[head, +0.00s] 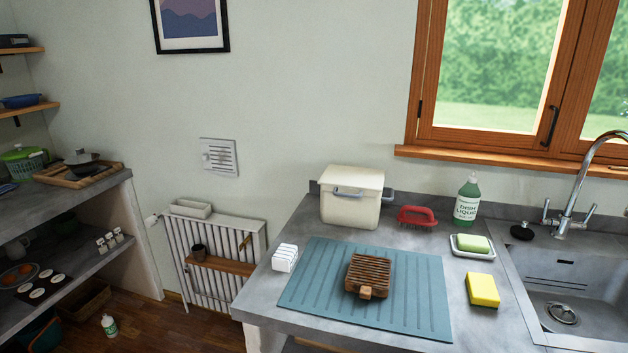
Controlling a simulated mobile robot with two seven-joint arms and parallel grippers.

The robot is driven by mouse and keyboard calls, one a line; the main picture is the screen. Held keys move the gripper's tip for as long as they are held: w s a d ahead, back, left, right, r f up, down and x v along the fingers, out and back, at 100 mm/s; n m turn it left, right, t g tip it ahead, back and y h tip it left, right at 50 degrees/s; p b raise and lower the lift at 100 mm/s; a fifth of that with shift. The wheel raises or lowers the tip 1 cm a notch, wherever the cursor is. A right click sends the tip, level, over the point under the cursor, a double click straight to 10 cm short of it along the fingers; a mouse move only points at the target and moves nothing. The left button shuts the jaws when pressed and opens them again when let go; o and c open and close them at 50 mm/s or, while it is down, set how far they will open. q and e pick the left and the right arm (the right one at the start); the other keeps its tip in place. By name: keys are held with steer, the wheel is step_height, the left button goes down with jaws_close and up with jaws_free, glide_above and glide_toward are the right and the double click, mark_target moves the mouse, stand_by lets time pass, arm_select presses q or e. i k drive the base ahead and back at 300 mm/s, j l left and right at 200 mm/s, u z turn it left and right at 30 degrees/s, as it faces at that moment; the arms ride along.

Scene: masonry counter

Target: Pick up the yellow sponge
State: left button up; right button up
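The yellow sponge (482,290) lies on the grey counter (385,342), between the blue-green drying mat and the sink. Its top and front faces show, and nothing covers it. A dish with a green-topped block (474,243) sits just behind it, apart from it. Neither of my grippers shows in the head view.
A wooden slatted object (368,275) rests on the drying mat (310,283).

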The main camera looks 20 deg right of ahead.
mark_target(481, 289)
steer(key=z, duration=1.55)
